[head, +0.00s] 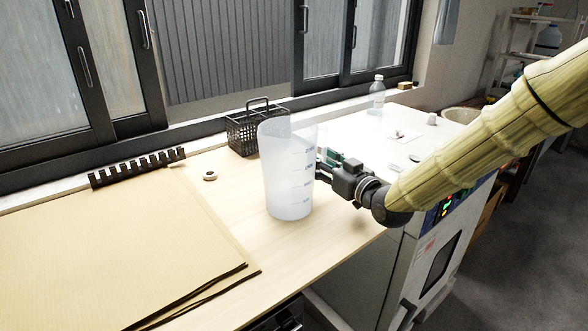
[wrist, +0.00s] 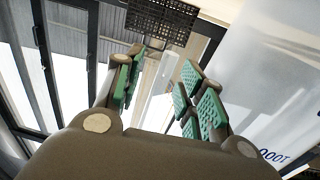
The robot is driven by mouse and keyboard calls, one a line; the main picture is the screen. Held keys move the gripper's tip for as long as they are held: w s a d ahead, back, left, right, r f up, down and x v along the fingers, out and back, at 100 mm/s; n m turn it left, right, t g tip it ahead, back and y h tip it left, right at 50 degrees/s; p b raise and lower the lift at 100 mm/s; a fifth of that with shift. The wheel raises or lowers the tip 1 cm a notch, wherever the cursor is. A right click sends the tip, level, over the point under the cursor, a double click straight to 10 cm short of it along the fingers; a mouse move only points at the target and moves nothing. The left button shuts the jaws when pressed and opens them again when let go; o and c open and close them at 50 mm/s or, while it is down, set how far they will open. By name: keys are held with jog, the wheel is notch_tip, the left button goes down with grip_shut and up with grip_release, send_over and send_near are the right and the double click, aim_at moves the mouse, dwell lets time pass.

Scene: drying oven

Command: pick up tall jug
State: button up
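The tall jug (head: 287,180) is translucent white with blue markings and stands upright on the wooden table. My gripper (head: 327,168) is at its right side in the head view, very close to the wall; I cannot tell whether they touch. In the wrist view my gripper (wrist: 160,88) is open, with green pads on both fingers. The jug's body (wrist: 268,85) fills the right side there, beside the right finger and not between the fingers. A pale strip shows between the fingers; I cannot tell whether it is the jug's handle.
A black wire basket (head: 250,130) stands behind the jug. A white roll (head: 210,176) and a black binding strip (head: 137,167) lie to the left. Brown sheets (head: 110,245) cover the left of the table. A clear bottle (head: 376,97) stands on the white surface at the back right.

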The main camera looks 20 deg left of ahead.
grip_shut()
jog(key=shift+r, duration=0.25)
dwell(0.4)
